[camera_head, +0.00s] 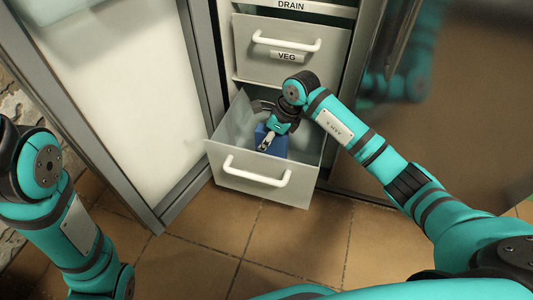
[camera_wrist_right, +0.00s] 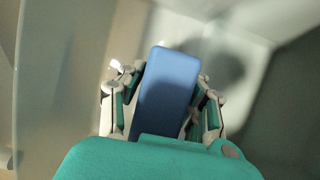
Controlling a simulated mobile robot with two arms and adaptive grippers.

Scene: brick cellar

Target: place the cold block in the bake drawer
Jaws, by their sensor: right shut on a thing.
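The blue block (camera_head: 278,145) is inside the open bottom drawer (camera_head: 232,158) in the head view. My right gripper (camera_head: 268,139) reaches down into this drawer and is shut on the block. In the right wrist view the block (camera_wrist_right: 168,92) stands between the two fingers of the gripper (camera_wrist_right: 165,88), with pale drawer walls around it. I cannot tell whether the block touches the drawer floor. No label shows on the open drawer, and no drawer marked bake is readable. My left arm shows at the left edge, but its gripper is out of view.
A shut drawer labelled VEG (camera_head: 287,57) is above the open one, and a DRAIN label (camera_head: 291,5) is above that. A pale open door (camera_head: 120,90) stands at the left. A dark glossy panel (camera_head: 460,110) is at the right. Tiled floor (camera_head: 300,240) in front is clear.

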